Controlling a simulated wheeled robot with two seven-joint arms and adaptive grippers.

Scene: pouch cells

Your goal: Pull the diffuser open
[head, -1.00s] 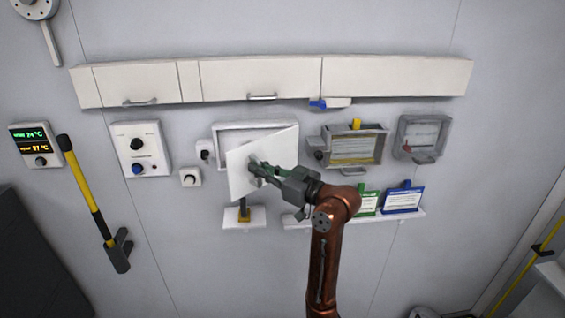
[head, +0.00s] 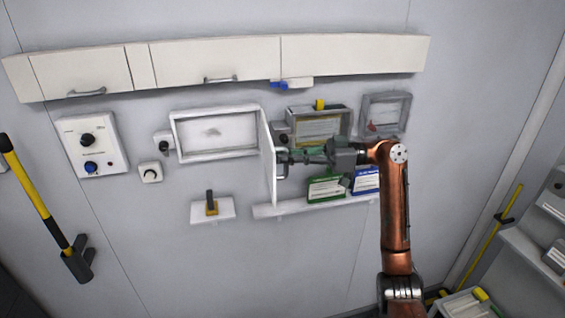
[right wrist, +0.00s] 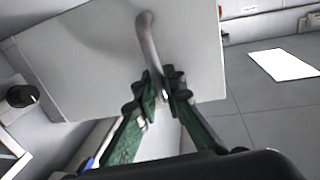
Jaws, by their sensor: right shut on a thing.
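The diffuser's white door panel (head: 268,157) stands swung out from its frame, seen nearly edge-on in the head view. Its white rectangular frame (head: 176,138) is on the wall to the left, with the opening uncovered. My right gripper (head: 284,158) is at the panel's outer face, on its right side. In the right wrist view the green-padded fingers of the right gripper (right wrist: 162,92) are shut on the curved grey handle (right wrist: 146,38) of the white panel (right wrist: 80,65). My left gripper is not in view.
White cabinets (head: 215,64) run above. A glass-fronted box (head: 318,128) and a shelf (head: 262,211) with green (head: 325,190) and blue (head: 366,181) packs are close to my right arm. A small ledge (head: 226,213) with a dark-handled tool sits below the frame.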

